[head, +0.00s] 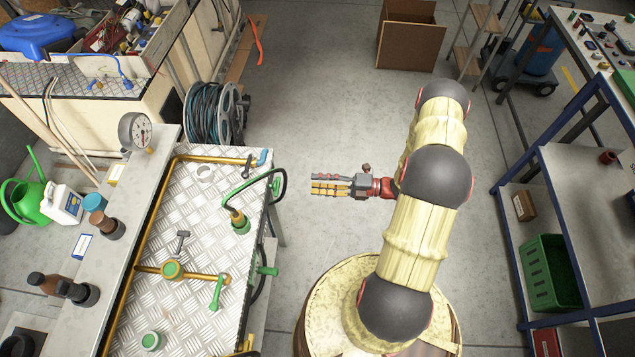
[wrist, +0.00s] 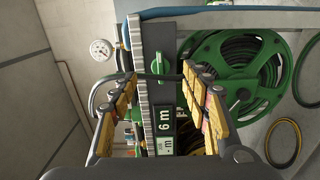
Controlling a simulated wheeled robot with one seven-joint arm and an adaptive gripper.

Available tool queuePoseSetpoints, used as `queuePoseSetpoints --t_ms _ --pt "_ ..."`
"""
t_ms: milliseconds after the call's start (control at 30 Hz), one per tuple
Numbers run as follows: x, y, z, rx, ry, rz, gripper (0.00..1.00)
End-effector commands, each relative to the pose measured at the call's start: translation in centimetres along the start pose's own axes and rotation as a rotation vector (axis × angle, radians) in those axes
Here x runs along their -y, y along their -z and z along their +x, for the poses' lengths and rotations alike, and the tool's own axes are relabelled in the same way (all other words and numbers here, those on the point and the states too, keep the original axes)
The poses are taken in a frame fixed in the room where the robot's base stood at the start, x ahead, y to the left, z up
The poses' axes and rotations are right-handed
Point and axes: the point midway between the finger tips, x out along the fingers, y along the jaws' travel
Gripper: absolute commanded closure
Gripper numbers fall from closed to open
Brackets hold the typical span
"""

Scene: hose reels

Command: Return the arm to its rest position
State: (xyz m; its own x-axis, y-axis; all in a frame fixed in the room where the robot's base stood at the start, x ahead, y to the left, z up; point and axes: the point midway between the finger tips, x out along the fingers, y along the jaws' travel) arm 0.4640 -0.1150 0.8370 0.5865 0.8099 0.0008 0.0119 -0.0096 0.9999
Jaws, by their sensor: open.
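My gripper (head: 330,186) is out over open floor in the head view, pointing left toward the workbench (head: 190,255) with the tread-plate top. My arm bends above the floor to the right of the bench. In the wrist view, my gripper (wrist: 158,108) has its two yellow-padded fingers spread apart, with nothing held between them. A green hose reel (wrist: 235,75) is behind the right finger.
A dark hose reel (head: 215,112) stands beyond the bench. A pressure gauge (head: 135,130) is on the bench's left side. A blue-framed shelf (head: 560,190) with a green crate (head: 550,272) stands at right. The floor between is clear.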

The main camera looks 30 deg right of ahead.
Motion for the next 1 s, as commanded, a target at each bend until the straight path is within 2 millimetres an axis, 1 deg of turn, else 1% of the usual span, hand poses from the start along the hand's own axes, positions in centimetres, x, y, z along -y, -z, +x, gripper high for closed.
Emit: queuePoseSetpoints --t_ms 333,467,533,567,700,733,800,867,900,1000 --pt "0.0 0.0 0.0 0.0 0.0 -0.009 0.53" --pt "0.4 0.0 0.0 -0.002 0.014 -0.1 0.53" --pt "1.1 0.7 0.0 -0.028 0.037 -0.183 0.53" --pt "1.4 1.3 0.0 -0.047 0.045 -0.221 0.53" --pt "2.6 5.5 0.0 -0.168 0.073 -0.385 0.53" --pt "2.7 6.3 -0.1 -0.197 0.078 -0.423 0.53" --pt "2.4 7.9 -0.6 -0.269 0.085 -0.522 0.53" --pt "1.9 9.0 -1.1 -0.339 0.09 -0.619 0.53" --pt "1.4 9.8 -1.4 -0.392 0.091 -0.69 0.53" --pt "0.0 11.1 -2.1 -0.519 0.087 -0.851 0.53"
